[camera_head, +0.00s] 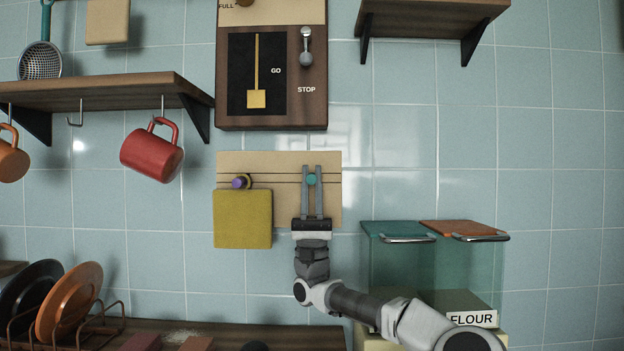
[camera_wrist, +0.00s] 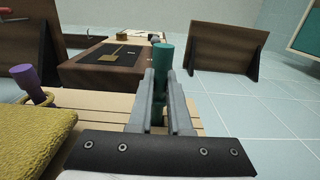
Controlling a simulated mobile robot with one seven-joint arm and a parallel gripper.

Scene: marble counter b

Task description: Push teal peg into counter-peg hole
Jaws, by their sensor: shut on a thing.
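The teal peg (camera_head: 311,180) sits between the fingertips of my gripper (camera_head: 312,182), in front of the right part of a tan wall board (camera_head: 279,160). In the wrist view my gripper (camera_wrist: 160,92) is shut on the teal peg (camera_wrist: 162,62), which sticks out beyond the fingers. A purple peg (camera_head: 239,182) stands out from the left part of the board with a ring around it; it also shows in the wrist view (camera_wrist: 24,82). I cannot tell how deep the teal peg sits, and the counter-peg hole cannot be made out.
A yellow cloth (camera_head: 243,220) hangs below the purple peg, left of my gripper. A wooden panel with a lever (camera_head: 271,70) is above the board. A red mug (camera_head: 152,152) hangs at left. Glass bins with teal and orange lids (camera_head: 398,230) stand at lower right.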

